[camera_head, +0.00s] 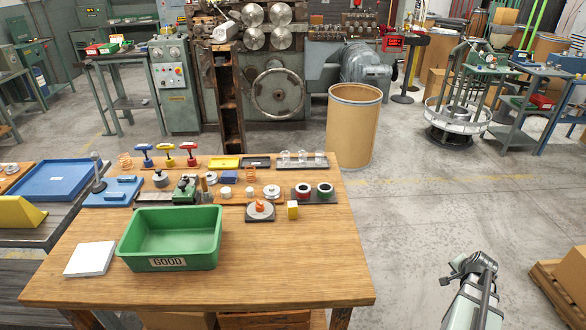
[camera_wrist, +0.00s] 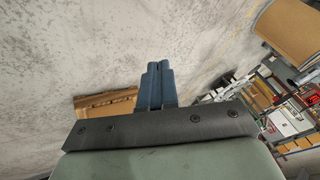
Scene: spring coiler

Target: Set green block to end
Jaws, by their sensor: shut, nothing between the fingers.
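A small green block-like piece (camera_head: 187,188) sits near the back of the wooden workbench, on or beside a dark strip (camera_head: 155,197). It is too small to tell how it is seated on the strip, or which end of it is which. My gripper (camera_wrist: 157,68) points out over bare floor in the wrist view; its two blue-grey fingers are together and empty. In the head view my arm (camera_head: 474,285) is at the lower right, well to the right of the workbench and apart from the green piece. The green piece is not in the wrist view.
A green bin (camera_head: 170,238) marked GOOD and a white pad (camera_head: 90,259) stand on the workbench front (camera_head: 290,285). Coloured-handled tools, spools, rings and a yellow block (camera_head: 292,210) crowd its back. A brown drum (camera_head: 353,125) stands behind. Floor between bench and arm is clear.

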